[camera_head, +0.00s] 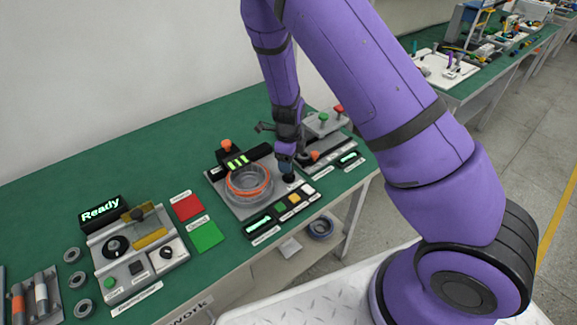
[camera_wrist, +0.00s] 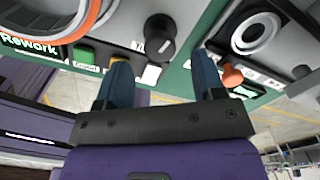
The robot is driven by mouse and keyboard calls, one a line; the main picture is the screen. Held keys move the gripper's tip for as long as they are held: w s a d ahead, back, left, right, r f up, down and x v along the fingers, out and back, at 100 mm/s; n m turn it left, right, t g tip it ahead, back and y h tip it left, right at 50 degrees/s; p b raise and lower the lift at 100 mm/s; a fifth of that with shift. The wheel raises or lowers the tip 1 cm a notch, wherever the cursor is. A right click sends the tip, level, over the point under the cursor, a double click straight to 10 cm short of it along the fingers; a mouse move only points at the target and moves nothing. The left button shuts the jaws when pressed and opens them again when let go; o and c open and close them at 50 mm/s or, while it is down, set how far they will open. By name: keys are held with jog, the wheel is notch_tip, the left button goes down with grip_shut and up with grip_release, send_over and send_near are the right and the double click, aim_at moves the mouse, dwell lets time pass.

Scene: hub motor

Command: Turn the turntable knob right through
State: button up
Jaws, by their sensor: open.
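A black knob (camera_wrist: 161,28) stands on the grey turntable plate, beside a white label. In the wrist view it lies just beyond and between the two blue fingertips of my gripper (camera_wrist: 160,62), which are spread with nothing between them. In the head view my gripper (camera_head: 287,158) points down just above the black knob (camera_head: 289,177), partly hiding it. A grey ring-shaped motor part with an orange band (camera_head: 249,184) sits on the turntable, left of the knob; its edge also shows in the wrist view (camera_wrist: 80,20). I cannot tell whether the fingers touch the knob.
Small buttons (camera_head: 294,198) and a lit display (camera_head: 258,224) line the plate's front. Another station with green and red knobs (camera_head: 324,118) stands close on the right. A red pad (camera_head: 187,207), a green pad (camera_head: 207,236) and a "Ready" panel (camera_head: 100,210) are at left.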

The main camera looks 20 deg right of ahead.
notch_tip(320, 180, up, 7)
jog(key=shift+r, duration=0.15)
